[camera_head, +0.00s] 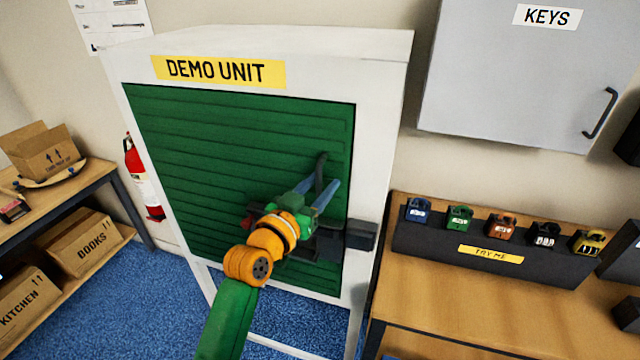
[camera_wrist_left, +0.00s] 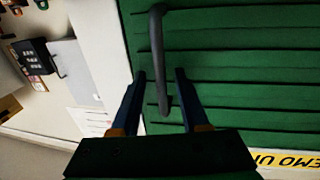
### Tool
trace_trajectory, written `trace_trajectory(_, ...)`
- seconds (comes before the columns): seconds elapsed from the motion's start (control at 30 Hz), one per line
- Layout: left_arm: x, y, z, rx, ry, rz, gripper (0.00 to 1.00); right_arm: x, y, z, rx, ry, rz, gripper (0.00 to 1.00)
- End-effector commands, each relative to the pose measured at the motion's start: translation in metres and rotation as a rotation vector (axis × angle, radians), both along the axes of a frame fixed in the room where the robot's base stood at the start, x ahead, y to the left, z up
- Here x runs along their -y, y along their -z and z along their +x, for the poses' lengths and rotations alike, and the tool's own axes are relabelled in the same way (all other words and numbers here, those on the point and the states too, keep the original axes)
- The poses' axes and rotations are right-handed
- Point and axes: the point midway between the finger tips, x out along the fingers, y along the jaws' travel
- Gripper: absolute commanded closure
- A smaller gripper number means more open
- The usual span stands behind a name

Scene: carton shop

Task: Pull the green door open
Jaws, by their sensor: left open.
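The green ribbed door (camera_head: 200,150) sits shut in the white "DEMO UNIT" cabinet (camera_head: 385,130). Its dark grey bar handle (camera_head: 320,168) is near the right edge, partly hidden by my gripper. My left gripper (camera_head: 321,187) is open at the handle, with blue fingers. In the left wrist view, the handle (camera_wrist_left: 158,50) runs between the two spread fingers of my left gripper (camera_wrist_left: 160,72), and I see a gap on each side. A dark latch block (camera_head: 360,236) is at the door's lower right edge, partly behind my wrist. My right gripper is not in view.
A wooden bench (camera_head: 430,300) at the right holds a black rack (camera_head: 420,238) of several coloured padlocks. A grey "KEYS" cabinet (camera_head: 500,80) hangs above. A fire extinguisher (camera_head: 142,175) and a shelf with cartons (camera_head: 85,243) are left. Blue carpet (camera_head: 150,310) is free in front.

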Motion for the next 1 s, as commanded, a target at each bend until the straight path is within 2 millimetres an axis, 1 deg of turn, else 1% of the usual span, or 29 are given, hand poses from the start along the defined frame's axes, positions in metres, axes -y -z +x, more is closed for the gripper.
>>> trace_trajectory(0.07,-0.0001,0.0002,0.0000,0.000,0.000,0.000,0.55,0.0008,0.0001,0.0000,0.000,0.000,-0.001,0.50)
trace_trajectory(0.1,-0.0002,0.0002,-0.0001,0.000,0.000,0.000,0.61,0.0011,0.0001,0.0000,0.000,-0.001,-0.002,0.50)
trace_trajectory(0.17,-0.0003,0.0003,-0.0001,0.000,0.000,0.000,0.77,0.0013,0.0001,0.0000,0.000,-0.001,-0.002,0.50)
trace_trajectory(0.2,-0.0003,0.0003,-0.0001,0.000,0.000,0.000,0.88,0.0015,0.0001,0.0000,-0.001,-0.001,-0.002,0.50)
trace_trajectory(0.23,-0.0003,0.0003,-0.0002,0.000,0.000,0.000,0.96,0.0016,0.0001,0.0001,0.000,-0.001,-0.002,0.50)
trace_trajectory(0.27,-0.0004,0.0003,-0.0001,0.000,-0.001,0.000,1.00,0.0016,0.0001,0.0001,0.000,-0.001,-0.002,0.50)
trace_trajectory(1.0,-0.0005,0.0001,-0.0002,0.000,-0.001,0.000,1.00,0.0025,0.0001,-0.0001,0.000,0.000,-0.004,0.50)
